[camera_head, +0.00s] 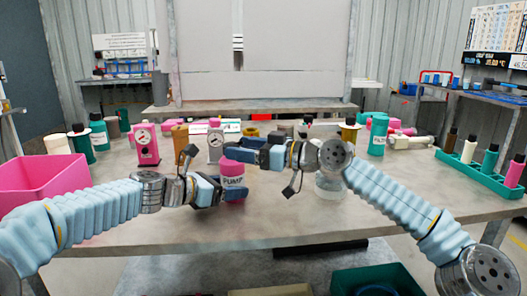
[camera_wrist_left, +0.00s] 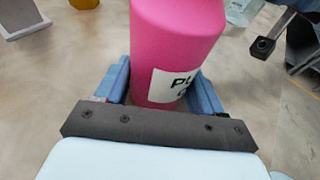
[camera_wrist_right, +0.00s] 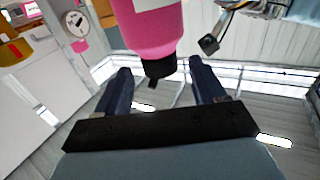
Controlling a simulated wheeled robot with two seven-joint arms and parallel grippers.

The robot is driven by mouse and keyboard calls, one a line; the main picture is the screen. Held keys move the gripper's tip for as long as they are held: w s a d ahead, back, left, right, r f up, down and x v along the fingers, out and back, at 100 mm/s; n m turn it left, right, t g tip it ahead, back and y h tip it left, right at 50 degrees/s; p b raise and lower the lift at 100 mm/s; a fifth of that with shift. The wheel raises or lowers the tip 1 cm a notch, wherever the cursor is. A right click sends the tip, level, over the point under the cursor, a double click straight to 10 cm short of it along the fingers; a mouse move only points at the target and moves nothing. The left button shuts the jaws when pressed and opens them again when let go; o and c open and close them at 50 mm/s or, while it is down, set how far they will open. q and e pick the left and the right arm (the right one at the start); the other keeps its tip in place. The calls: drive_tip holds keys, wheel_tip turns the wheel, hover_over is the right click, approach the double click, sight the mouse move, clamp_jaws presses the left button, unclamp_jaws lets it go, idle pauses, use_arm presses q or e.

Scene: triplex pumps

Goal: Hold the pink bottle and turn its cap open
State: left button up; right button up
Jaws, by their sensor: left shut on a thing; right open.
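The pink bottle (camera_head: 233,171) stands above the front of the table with a white "PUMP" label. In the left wrist view the bottle (camera_wrist_left: 178,35) sits between the fingers of my left gripper (camera_wrist_left: 165,88), which is shut on its body. In the head view my left gripper (camera_head: 222,188) comes in from the left, low on the bottle. My right gripper (camera_head: 247,152) is at the bottle's top from the right and hides the cap there. In the right wrist view the black cap (camera_wrist_right: 159,67) points toward the gap between the open fingers of my right gripper (camera_wrist_right: 160,88).
A pink bin (camera_head: 42,185) is at the left. Pink and grey dial gauges (camera_head: 146,145) stand behind the left arm. A clear jar (camera_head: 329,187) stands under the right arm. A teal rack of bottles (camera_head: 480,176) is at the right. The front table strip is clear.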

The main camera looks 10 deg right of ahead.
drive_tip(key=v, duration=0.7)
use_arm(q)
drive_tip(key=o, duration=0.9)
